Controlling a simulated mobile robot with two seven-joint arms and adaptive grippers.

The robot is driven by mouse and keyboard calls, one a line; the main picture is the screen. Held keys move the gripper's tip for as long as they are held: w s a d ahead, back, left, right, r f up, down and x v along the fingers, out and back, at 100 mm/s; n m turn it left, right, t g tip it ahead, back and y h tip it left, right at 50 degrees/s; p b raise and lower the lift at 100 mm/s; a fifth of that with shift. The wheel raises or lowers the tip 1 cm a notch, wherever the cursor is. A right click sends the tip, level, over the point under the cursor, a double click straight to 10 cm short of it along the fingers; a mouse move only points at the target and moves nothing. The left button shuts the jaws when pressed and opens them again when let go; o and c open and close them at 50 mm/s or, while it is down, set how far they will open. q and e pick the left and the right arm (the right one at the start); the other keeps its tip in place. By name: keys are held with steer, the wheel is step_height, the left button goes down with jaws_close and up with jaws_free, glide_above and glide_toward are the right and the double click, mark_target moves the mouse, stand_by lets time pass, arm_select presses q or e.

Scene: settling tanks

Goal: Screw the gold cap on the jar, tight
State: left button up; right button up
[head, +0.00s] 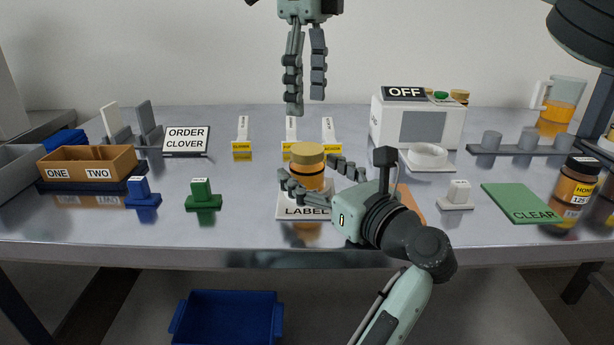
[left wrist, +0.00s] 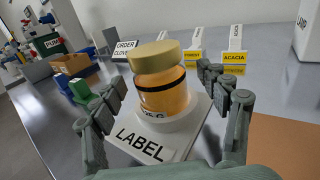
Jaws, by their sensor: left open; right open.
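The amber jar (head: 309,178) stands upright on a white stand marked LABEL (head: 307,212) near the table's front edge. The gold cap (head: 307,153) rests on top of the jar; it also shows in the left wrist view (left wrist: 155,56). I cannot tell how far its thread is engaged. My left gripper (head: 308,168) is open, its fingers on either side of the jar (left wrist: 163,97), apparently not closed on it. My right gripper (head: 306,104) is open and empty, hanging fingers down well above and behind the jar.
Yellow-labelled tags (head: 242,150) stand behind the jar. A white OFF machine (head: 440,122) is behind right, a green CLEAR mat (head: 515,200) at right, with a dark-lidded honey jar (head: 575,190). Green (head: 203,199) and blue (head: 143,196) stamps and an orange box (head: 85,165) are left.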

arm_select(q)
steer(key=shift+x, duration=0.95)
jaws_close()
arm_select(e)
steer(key=n, duration=1.8)
